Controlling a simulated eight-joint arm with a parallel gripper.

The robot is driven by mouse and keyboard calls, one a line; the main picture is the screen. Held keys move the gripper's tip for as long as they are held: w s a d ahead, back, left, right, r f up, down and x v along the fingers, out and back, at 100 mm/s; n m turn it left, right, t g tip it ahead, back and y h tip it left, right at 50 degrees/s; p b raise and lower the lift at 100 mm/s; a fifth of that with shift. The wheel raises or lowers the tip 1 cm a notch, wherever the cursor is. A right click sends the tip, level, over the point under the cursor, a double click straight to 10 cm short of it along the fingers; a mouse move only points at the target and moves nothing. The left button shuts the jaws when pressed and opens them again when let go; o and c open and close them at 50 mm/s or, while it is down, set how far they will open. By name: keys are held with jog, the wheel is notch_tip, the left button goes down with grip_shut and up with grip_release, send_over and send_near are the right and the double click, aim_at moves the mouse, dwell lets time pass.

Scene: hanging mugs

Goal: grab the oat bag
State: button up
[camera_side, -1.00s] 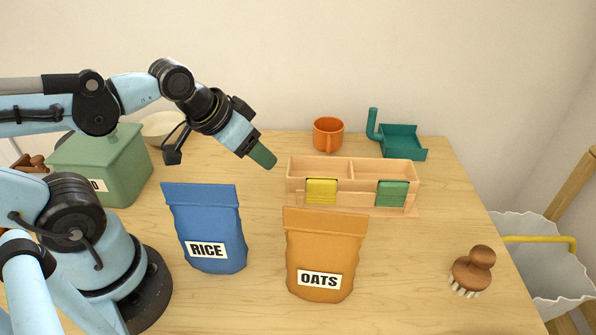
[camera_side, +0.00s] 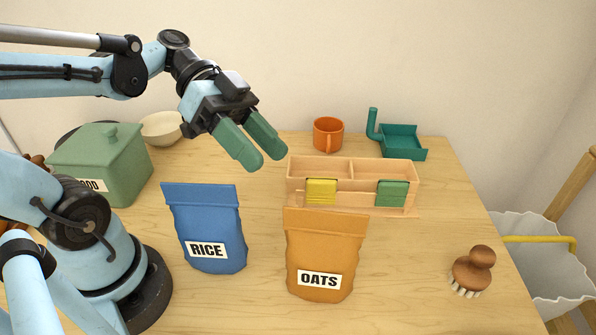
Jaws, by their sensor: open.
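The oat bag (camera_side: 325,248) is orange with a white OATS label and stands upright on the table, right of the blue rice bag. My gripper (camera_side: 267,163) has two green fingers, spread apart with nothing between them. It is in the air above and behind the two bags, up and to the left of the oat bag, and touches neither.
The blue rice bag (camera_side: 206,222) stands left of the oat bag. A wooden box (camera_side: 352,172) with yellow and green tabs is behind it. The table's right front is mostly clear.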

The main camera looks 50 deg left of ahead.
aim_at(316, 210)
jog(key=shift+w+x, duration=0.1)
jog(key=shift+x, duration=2.45)
jog(key=shift+w+x, duration=0.15)
jog(key=shift+x, duration=2.4)
jog(key=shift+a+f, duration=0.1)
jog(key=shift+c, duration=0.2)
grip_shut()
jog(key=shift+s, duration=0.1)
